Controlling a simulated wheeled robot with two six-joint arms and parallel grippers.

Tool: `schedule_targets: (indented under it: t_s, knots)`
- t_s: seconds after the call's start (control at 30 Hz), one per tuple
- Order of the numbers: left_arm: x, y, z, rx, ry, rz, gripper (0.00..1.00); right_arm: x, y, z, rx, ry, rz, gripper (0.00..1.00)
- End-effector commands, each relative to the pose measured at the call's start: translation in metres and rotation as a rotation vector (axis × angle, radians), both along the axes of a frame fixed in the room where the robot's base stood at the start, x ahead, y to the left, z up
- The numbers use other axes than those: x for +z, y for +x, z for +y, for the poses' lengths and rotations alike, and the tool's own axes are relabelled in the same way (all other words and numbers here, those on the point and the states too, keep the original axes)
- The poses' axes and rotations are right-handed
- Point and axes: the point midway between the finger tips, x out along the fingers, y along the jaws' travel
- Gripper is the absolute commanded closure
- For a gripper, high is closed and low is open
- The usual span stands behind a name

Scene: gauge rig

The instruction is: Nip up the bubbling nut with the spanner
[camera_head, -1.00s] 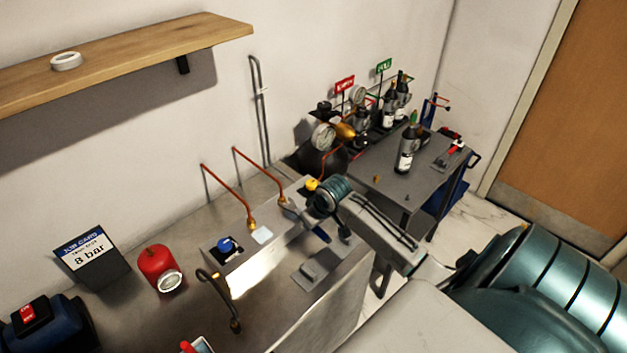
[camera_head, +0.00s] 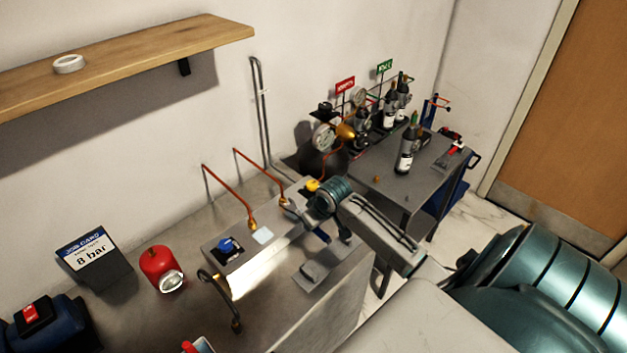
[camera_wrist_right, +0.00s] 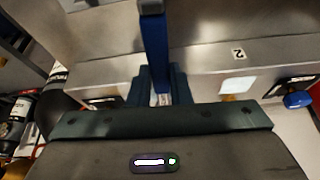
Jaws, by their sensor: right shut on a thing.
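The spanner, with a grey open head (camera_head: 291,208) and a blue handle (camera_head: 322,237), lies across the metal rig block. Its head is at the brass nut (camera_head: 283,200) under the right-hand copper pipe; whether it is seated on the nut is too small to tell. Another brass nut (camera_head: 252,225) sits under the left-hand copper pipe. No bubbles can be made out on either nut. My right gripper (camera_head: 318,223) is shut on the spanner's handle. In the right wrist view the blue handle (camera_wrist_right: 155,45) stands between the fingers (camera_wrist_right: 160,88). My left gripper is out of view.
A blue knob (camera_head: 228,245) and a yellow knob (camera_head: 312,185) are on the block near the pipes. A hose (camera_head: 219,295), a red cylinder (camera_head: 160,266) and a job card reading 8 bar (camera_head: 90,256) stand left. A side table (camera_head: 368,165) holds bottles.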

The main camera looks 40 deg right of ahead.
Motion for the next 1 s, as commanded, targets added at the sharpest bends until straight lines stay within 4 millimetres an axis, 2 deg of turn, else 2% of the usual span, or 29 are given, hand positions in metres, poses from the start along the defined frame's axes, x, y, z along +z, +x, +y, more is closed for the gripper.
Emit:
schedule_targets:
  t_s: [1.0]
  knots:
    - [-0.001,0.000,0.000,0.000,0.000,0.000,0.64,0.000,0.017,0.000,-0.001,0.000,-0.001,1.00]
